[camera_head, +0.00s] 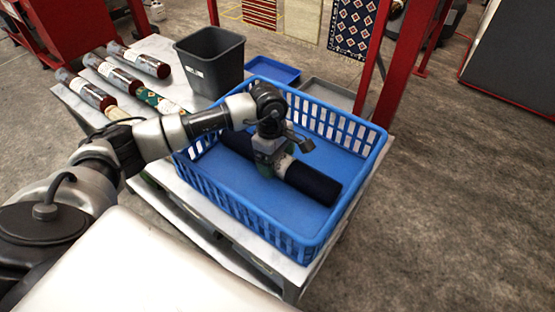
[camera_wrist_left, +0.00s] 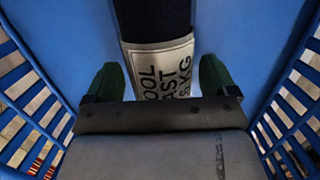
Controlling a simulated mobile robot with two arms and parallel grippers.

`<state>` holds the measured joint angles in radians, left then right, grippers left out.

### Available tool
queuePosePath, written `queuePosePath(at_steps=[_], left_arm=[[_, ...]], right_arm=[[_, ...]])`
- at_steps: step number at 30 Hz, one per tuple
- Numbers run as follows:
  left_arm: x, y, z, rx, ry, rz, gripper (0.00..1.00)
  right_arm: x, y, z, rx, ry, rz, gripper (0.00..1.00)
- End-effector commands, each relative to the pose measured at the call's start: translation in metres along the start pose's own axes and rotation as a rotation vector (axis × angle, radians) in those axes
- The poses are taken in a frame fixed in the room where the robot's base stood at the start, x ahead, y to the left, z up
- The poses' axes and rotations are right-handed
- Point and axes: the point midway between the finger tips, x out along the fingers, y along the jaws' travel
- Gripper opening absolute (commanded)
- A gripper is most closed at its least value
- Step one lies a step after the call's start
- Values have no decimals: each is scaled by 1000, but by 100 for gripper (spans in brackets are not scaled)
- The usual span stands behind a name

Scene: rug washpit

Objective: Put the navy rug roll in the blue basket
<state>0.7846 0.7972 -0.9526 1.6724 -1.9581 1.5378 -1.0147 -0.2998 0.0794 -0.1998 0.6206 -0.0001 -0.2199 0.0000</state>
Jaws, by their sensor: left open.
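The navy rug roll (camera_head: 313,184) lies inside the blue basket (camera_head: 236,214), on its floor, running diagonally. A pale label band with dark lettering wraps its middle. My left gripper (camera_head: 273,172) is down in the basket over the middle of the roll. In the left wrist view the roll (camera_wrist_left: 158,22) runs between the two dark green fingertips (camera_wrist_left: 163,80), with a gap on each side, so the gripper is open around the label. The gripper hides part of the roll in the head view. My right gripper is not in view.
A dark grey bin (camera_head: 209,62) stands behind the basket on the pale table. Several other rolls (camera_head: 113,75) lie at the table's back left. A blue tray (camera_head: 272,71) and a grey tray (camera_head: 328,93) are behind the basket. Red posts (camera_head: 377,60) rise at the back.

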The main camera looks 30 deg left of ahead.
Motion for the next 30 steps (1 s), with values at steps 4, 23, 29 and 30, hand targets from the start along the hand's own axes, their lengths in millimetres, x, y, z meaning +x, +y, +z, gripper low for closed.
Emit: queuePosePath(at_steps=[4, 23, 29, 30], left_arm=[[-31, 1, -1, 0, 3, 7, 86], [-110, 0, 0, 0, 2, 0, 86], [-110, 0, 0, 0, 1, 0, 86], [-110, 0, 0, 0, 1, 0, 86]], right_arm=[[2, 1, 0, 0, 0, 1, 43], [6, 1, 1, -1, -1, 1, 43], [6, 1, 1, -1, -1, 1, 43], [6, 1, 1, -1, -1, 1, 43]])
